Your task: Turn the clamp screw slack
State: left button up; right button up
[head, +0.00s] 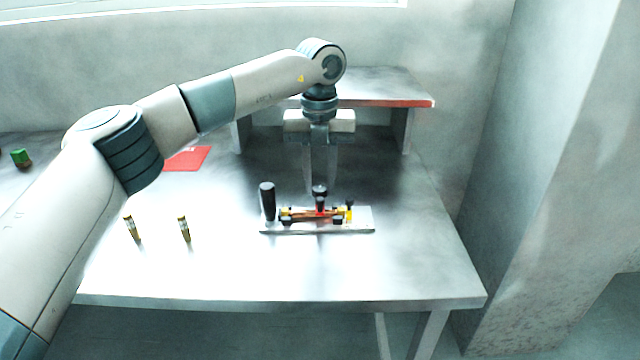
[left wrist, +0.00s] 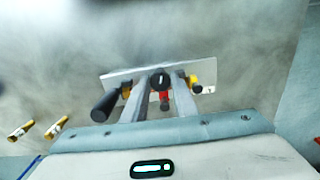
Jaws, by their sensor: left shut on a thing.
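The clamp screw (head: 320,190) has a round black knob with a red part below it, on a small pale fixture plate (head: 350,226) on the metal table. My left gripper (head: 320,186) points straight down from above and is shut on the knob. In the left wrist view the black knob (left wrist: 160,78) sits between the two fingers, with a light mark on its top. A black upright handle (head: 267,202) stands at the plate's left end. A yellow-orange bar (head: 302,213) lies along the fixture. My right gripper is not in view.
A red sheet (head: 188,159) lies farther back. A raised shelf with a red edge (head: 410,103) stands behind my gripper. A green block (head: 20,157) is far left. The table front is clear.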

pick_arm(q)
jog(key=shift+n+b, duration=0.45)
jog(key=shift+n, duration=1.25)
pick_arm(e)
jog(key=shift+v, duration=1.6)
pick_arm(q)
jog(key=o, duration=1)
jog(key=shift+o, duration=0.2)
jog(key=shift+r, duration=0.1)
notch_tip(320, 180, up, 13)
notch_tip(320, 180, up, 4)
send_over(320, 187)
jog(key=shift+a+r+p, duration=0.1)
jog(key=shift+r+p, duration=0.05)
jog(key=shift+p, duration=0.15)
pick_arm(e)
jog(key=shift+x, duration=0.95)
